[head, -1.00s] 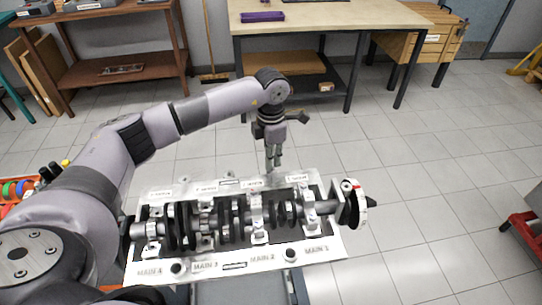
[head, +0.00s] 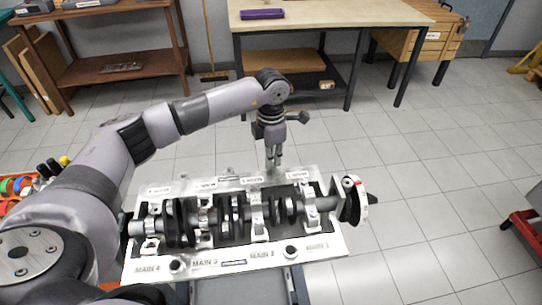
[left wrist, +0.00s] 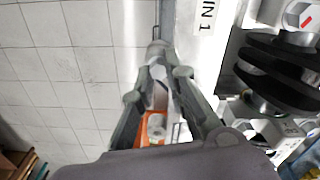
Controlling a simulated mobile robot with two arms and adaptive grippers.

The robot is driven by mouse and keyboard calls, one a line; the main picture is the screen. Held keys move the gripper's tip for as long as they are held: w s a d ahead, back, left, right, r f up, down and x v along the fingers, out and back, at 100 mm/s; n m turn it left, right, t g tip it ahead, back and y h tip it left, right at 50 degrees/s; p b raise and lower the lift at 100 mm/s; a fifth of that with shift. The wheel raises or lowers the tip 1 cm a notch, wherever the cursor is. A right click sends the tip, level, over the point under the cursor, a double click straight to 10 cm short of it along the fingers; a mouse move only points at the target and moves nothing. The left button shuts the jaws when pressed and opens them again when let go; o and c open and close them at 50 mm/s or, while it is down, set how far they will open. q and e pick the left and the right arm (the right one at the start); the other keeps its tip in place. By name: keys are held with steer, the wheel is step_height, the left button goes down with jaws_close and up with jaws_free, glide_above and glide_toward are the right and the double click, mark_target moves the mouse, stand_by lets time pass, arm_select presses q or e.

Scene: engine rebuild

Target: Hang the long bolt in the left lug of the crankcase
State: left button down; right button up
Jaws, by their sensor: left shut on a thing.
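The crankcase (head: 330,246) is a pale block with labelled main bearings and a dark and silver crankshaft lying in it. My left gripper (head: 273,160) points down at the crankcase's far edge, right of that edge's middle. In the left wrist view its fingers (left wrist: 157,62) close together on a thin grey metal piece (left wrist: 156,33), which looks like the long bolt; its tip shows just beyond them, beside the crankcase's edge. Most of the bolt is hidden by the fingers. A small lug (head: 228,172) shows on the far edge, left of the gripper. I cannot tell whether the bolt touches any lug.
A bench (head: 330,15) with a purple box (head: 262,14) and a brown shelf (head: 120,75) stand at the back. A red cart (head: 522,225) is at the right edge. Coloured tools (head: 45,172) are at the left. The tiled floor between is clear.

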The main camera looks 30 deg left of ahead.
arm_select(q)
steer(key=shift+f+b, duration=0.3)
steer(key=shift+f, duration=0.15)
steer(key=c, duration=1.8)
jaws_free()
steer(key=shift+r, duration=0.2)
steer(key=shift+r+p, duration=0.85)
steer(key=shift+r, duration=0.3)
steer(key=shift+r, duration=0.2)
steer(key=o, duration=0.5)
